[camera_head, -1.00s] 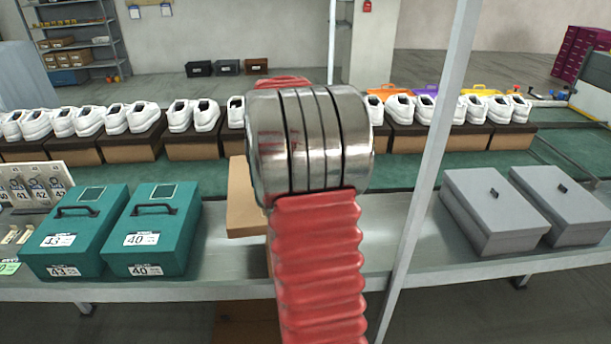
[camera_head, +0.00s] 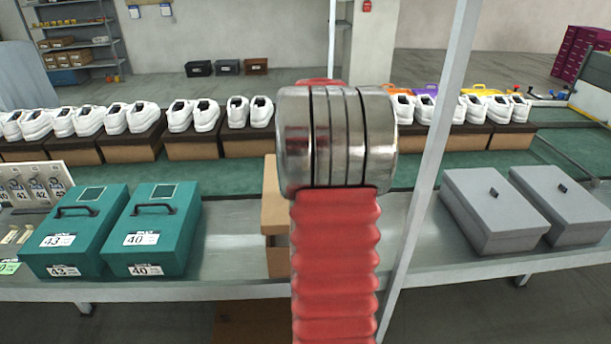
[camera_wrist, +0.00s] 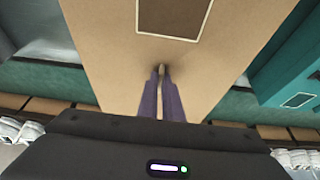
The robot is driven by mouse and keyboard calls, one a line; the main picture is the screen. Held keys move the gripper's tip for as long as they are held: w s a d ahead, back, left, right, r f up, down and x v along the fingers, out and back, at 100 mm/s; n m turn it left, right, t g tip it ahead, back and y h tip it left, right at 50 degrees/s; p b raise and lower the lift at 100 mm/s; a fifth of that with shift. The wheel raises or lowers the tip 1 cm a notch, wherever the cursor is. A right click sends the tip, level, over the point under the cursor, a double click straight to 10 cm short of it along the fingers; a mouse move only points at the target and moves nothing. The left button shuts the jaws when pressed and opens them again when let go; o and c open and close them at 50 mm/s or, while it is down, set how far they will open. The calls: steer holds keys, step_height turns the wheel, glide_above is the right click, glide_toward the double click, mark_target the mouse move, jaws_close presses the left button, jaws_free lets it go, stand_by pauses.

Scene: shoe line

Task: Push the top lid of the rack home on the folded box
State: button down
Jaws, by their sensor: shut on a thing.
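In the head view the lid (camera_head: 273,200) shows as a tan strip left of my red and steel arm. Just below it is part of the tan box (camera_head: 279,262), with a dark shadow between them. My arm hides the rest of both, and the gripper, in that view.
Two teal cases (camera_head: 164,228) stand left on the grey bench (camera_head: 232,240), beside a numbered rack (camera_head: 38,190). Two grey lidded boxes (camera_head: 492,212) stand right, past a slanted metal post (camera_head: 425,170). White shoes (camera_head: 120,118) on brown boxes line the green conveyor behind.

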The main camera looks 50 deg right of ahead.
steer(key=shift+f, duration=2.25)
steer(key=shift+f, duration=2)
stand_by(0.5)
steer(key=c, duration=1.8)
jaws_free()
steer(key=shift+c, duration=0.2)
steer(key=shift+a+r, duration=0.1)
steer(key=v, duration=1.3)
steer(key=shift+s+r, duration=0.1)
steer(key=shift+r, duration=0.15)
